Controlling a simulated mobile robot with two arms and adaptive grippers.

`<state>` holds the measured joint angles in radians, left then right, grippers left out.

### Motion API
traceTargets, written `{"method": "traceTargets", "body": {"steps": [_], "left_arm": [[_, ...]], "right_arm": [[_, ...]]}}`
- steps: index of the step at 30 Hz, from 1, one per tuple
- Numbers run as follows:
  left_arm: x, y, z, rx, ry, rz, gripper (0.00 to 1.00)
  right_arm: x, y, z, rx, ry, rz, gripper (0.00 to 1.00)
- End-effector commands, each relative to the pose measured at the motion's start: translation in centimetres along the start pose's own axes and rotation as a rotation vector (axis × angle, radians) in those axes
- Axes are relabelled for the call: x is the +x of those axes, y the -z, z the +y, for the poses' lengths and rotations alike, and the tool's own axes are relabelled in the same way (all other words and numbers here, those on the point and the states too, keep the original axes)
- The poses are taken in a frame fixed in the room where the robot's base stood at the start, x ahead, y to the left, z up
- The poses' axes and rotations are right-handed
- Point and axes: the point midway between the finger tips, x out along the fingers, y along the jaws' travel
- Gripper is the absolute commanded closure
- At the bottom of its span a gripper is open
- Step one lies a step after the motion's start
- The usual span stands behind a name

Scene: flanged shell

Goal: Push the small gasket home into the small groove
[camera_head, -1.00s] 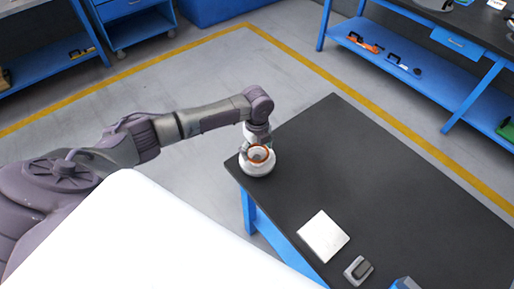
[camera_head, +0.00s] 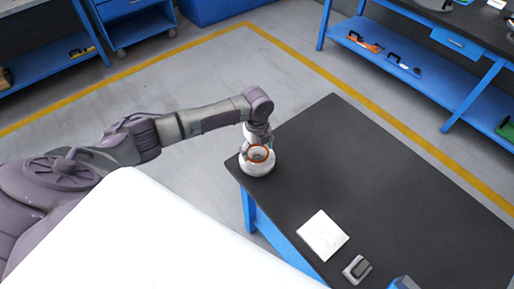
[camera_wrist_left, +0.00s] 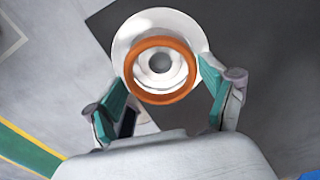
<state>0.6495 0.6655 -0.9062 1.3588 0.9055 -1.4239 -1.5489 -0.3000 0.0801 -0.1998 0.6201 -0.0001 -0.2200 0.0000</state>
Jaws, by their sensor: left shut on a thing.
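The white flanged shell (camera_head: 257,168) stands at the table's near left corner. In the left wrist view the shell (camera_wrist_left: 190,27) shows as pale rings with a dark centre hole. The orange gasket (camera_head: 260,147) is a ring at the top of the shell; in the left wrist view the gasket (camera_wrist_left: 160,97) looks round and lies over the shell's opening. My left gripper (camera_head: 252,146) is at the shell's top; in the left wrist view its teal fingers (camera_wrist_left: 162,86) flank the gasket, shut on it. I cannot tell how deep the gasket sits. My right gripper is out of view.
The dark table (camera_head: 380,190) is mostly clear. A pale square plate (camera_head: 322,235), a small grey block (camera_head: 357,269) and a blue item (camera_head: 404,284) lie towards its front edge. Blue benches stand farther off.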

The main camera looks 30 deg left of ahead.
Motion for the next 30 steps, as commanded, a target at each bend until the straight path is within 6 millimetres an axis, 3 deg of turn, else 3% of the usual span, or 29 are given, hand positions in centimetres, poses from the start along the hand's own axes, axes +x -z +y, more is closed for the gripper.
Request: {"method": "traceTargets", "body": {"steps": [30], "left_arm": [[0.16, 0.02, -0.06, 0.000, 0.001, 0.000, 0.62]], "right_arm": [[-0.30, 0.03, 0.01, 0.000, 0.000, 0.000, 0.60]]}}
